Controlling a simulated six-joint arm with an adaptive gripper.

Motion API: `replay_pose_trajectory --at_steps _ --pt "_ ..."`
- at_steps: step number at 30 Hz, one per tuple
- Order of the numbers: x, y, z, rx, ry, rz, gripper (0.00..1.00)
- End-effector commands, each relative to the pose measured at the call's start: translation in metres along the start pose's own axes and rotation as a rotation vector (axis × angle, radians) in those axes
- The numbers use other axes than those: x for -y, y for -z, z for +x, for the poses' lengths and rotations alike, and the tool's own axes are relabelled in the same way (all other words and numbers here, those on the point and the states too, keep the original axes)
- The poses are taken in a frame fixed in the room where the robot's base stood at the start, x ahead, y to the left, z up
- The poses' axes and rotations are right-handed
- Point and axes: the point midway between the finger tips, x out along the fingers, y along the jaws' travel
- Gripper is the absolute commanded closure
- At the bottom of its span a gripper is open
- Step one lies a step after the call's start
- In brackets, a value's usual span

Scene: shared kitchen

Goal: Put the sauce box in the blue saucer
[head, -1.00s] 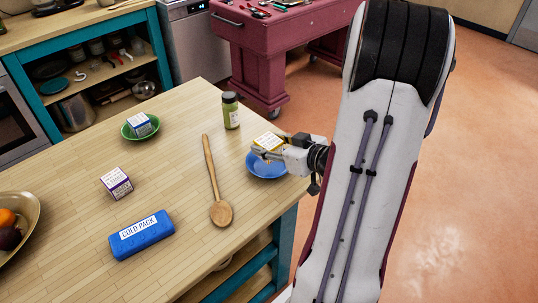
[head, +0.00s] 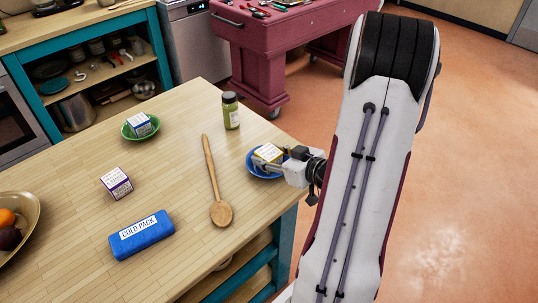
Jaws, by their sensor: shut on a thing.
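The sauce box (head: 269,152), a small white carton with yellow on it, is held in my gripper (head: 270,162). Its lettering is too small to read. The blue saucer (head: 252,169) is near the right edge of the wooden table. The box is low within the saucer's outline, and I cannot tell whether it touches the bottom. My gripper reaches in from the right and is shut on the box; its fingers hide part of the box and of the saucer.
A green jar (head: 231,111) stands behind the saucer and a wooden spoon (head: 213,185) lies left of it. A green saucer (head: 129,129) holds a blue-and-white box (head: 139,124). A purple-and-white box (head: 116,183), a blue cold pack (head: 141,235) and a fruit bowl (head: 34,222) are farther left.

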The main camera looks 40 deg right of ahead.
Motion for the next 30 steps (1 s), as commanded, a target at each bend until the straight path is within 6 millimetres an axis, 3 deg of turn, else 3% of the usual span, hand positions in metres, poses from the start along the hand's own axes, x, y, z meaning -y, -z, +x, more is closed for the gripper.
replay_pose_trajectory --at_steps 13,14,15,30 --pt "-0.0001 -0.0026 0.0012 0.000 0.000 -0.001 0.85" --pt "0.0000 -0.0027 0.0011 0.000 0.000 -0.001 0.54" --pt "0.0000 -0.0026 0.0011 0.000 0.000 -0.001 0.44" --pt "-0.0001 -0.0008 0.0003 0.000 0.000 -0.001 0.43"
